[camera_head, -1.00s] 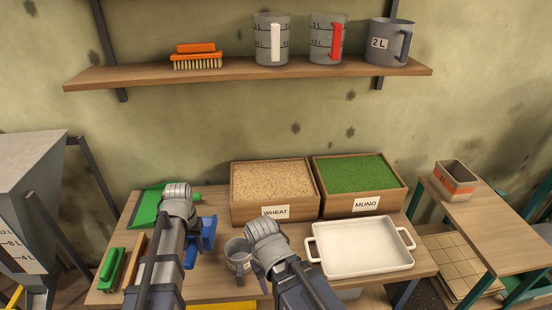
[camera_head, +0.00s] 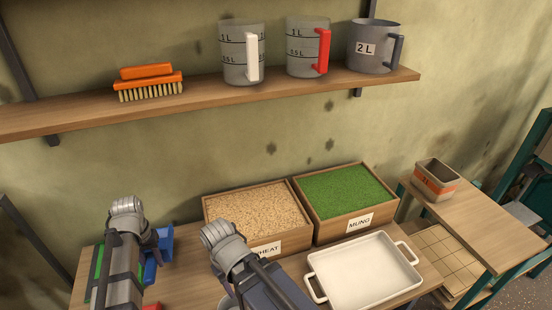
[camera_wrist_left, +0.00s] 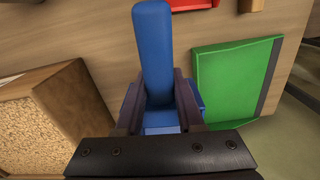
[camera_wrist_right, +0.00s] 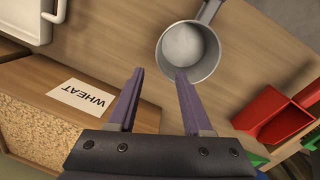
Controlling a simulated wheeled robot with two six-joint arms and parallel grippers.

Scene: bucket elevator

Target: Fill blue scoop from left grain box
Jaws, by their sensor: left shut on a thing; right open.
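The blue scoop (camera_head: 164,240) is partly hidden behind my left arm in the head view. In the left wrist view its blue handle (camera_wrist_left: 154,45) stands between the fingers of my left gripper (camera_wrist_left: 160,90), which is shut on it. The left grain box (camera_head: 207,226), labelled WHEAT, is full of tan grain and lies to the right of the scoop. Its side shows in the left wrist view (camera_wrist_left: 75,100). My right gripper (camera_wrist_right: 160,75) is open and empty, with a grey cup (camera_wrist_right: 188,50) beyond its fingertips and the wheat box beside it.
The MUNG box (camera_head: 340,227) adjoins the wheat box. A white tray (camera_head: 362,270) lies in front. A green dustpan (camera_wrist_left: 235,80) and a red object (camera_wrist_right: 275,115) lie on the table. Above, a shelf (camera_head: 200,98) holds a brush and measuring jugs.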

